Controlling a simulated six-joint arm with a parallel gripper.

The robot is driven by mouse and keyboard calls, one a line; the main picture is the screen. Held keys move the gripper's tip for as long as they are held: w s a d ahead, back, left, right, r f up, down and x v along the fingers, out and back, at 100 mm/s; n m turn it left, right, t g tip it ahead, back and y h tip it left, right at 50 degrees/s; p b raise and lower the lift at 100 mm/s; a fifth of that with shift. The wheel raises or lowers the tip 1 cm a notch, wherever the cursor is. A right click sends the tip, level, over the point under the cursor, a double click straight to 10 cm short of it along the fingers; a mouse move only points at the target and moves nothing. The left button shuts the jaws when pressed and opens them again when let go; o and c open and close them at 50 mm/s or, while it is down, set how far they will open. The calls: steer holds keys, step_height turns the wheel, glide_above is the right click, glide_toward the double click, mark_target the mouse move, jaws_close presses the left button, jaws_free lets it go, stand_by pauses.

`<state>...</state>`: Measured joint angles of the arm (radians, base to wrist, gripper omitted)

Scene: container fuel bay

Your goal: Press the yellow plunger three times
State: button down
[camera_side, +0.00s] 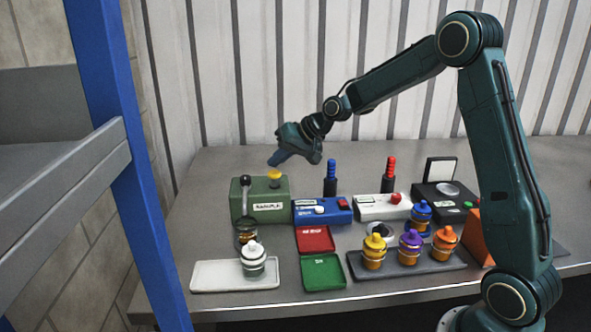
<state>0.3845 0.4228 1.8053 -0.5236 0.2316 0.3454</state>
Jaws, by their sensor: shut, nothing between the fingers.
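The yellow plunger (274,175) stands up from the top of a green box (262,212) with a white label, at the left of the bench. My gripper (272,162) is shut and empty, tilted down to the left. Its fingertips are just above the plunger's cap in the picture. A thin gap seems to show between them, but I cannot tell the exact distance. The front of the green box also has a lever with a dark knob (245,181).
A white-capped jar (253,258) stands on a white tray (212,277). Red (315,239) and green (323,272) trays, a blue box (322,211) and a white box (382,207) are nearby. Several capped jars stand on a dark tray (449,265). A blue post (125,150) rises at the left.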

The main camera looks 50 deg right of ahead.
mark_target(276, 173)
steer(key=shift+f, duration=1.7)
stand_by(2.2)
steer(key=shift+r, duration=1.8)
steer(key=shift+r, duration=2.5)
